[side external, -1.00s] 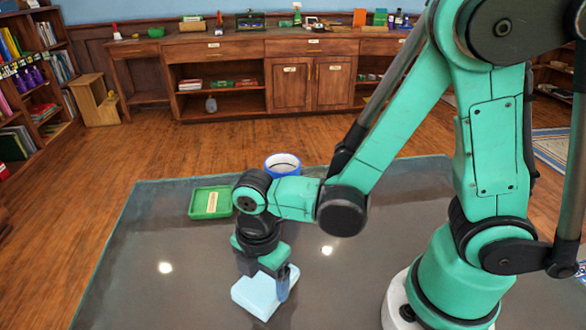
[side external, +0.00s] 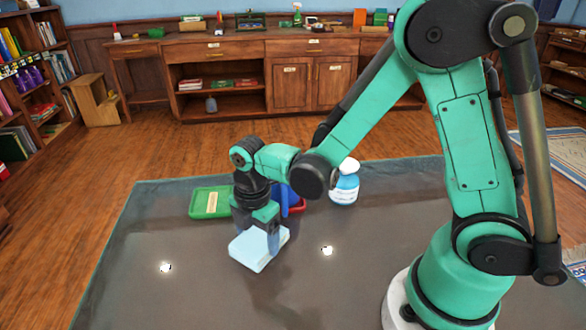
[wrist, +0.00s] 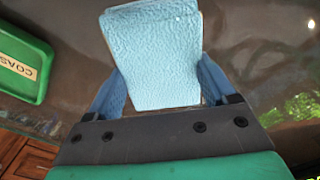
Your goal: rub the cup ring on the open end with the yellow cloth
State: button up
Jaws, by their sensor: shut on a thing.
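A light blue, flat, textured cloth-like block (side external: 256,250) is at the left middle of the grey table (side external: 150,235) in the side view. It also shows large in the wrist view (wrist: 160,60). I see no yellow cloth. My gripper (side external: 260,236) points down and is shut on the light blue block, with blue fingers at both its sides in the wrist view. The block is low over the table; whether it touches is unclear. I cannot make out a cup ring; part of the tabletop is hidden by the block and my arm.
A green tray with a label (side external: 211,202) lies behind my gripper. A blue container (side external: 292,195) at a red tray (side external: 300,208) is partly hidden by my arm. A white-and-blue bottle (side external: 345,185) stands to their right. The table's left front is clear.

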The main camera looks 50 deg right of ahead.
aim_at(259, 257)
jog(key=shift+s+a+f, duration=0.1)
jog(key=shift+s+a, duration=1.1)
jog(key=shift+a, duration=0.05)
jog(key=shift+s+a, duration=0.25)
jog(key=shift+s, duration=0.05)
jog(key=shift+c, duration=0.6)
jog(key=shift+s+a, duration=0.25)
jog(key=shift+a, duration=0.05)
jog(key=shift+s+a, duration=1.2)
notch_tip(259, 257, up, 8)
jog(key=shift+d+r, duration=0.1)
jog(key=shift+r, duration=0.1)
